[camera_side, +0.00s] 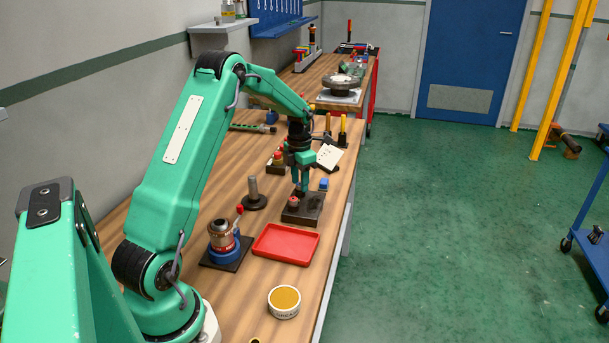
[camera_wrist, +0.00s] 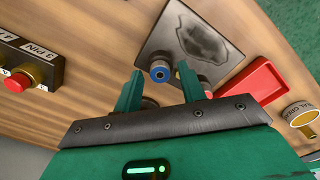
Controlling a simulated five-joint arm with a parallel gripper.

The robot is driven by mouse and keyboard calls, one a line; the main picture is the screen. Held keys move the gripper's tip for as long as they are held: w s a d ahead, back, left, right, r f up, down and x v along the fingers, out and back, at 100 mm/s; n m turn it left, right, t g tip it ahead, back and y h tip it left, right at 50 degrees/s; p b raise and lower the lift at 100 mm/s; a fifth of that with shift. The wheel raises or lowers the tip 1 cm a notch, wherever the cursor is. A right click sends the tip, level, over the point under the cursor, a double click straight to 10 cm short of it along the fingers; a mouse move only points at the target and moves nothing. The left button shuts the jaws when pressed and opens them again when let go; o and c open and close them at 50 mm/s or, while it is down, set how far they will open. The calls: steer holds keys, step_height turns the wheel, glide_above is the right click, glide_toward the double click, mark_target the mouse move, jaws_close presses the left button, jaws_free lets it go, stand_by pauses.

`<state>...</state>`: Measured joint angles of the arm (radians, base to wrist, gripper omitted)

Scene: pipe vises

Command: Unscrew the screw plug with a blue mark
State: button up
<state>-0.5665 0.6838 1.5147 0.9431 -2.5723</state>
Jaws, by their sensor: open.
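The screw plug with the blue mark (camera_wrist: 160,71) shows in the wrist view as a blue ring with a pale centre, at the edge of a dark metal block (camera_wrist: 205,35). It appears between and just beyond my two fingertips. My gripper (camera_wrist: 158,78) is open, pointing down, with nothing held. In the side view my gripper (camera_side: 299,188) hangs low over the dark block (camera_side: 304,212). A small blue piece (camera_side: 324,184) shows right of the fingers, and a reddish plug (camera_side: 293,202) stands on the block. My right finger partly hides another plug in the wrist view.
A red tray (camera_side: 285,244) lies near the block. A grey post on a round base (camera_side: 254,195), a blue-based fitting (camera_side: 223,244) and a grease tin (camera_side: 284,302) stand nearby. The bench edge runs close on the right.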

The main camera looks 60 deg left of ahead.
steer(key=m, duration=1.2)
steer(key=shift+m, duration=0.4)
steer(key=shift+m, duration=0.8)
steer(key=m, duration=1.2)
steer(key=shift+m, duration=0.3)
steer(key=shift+c, duration=0.4)
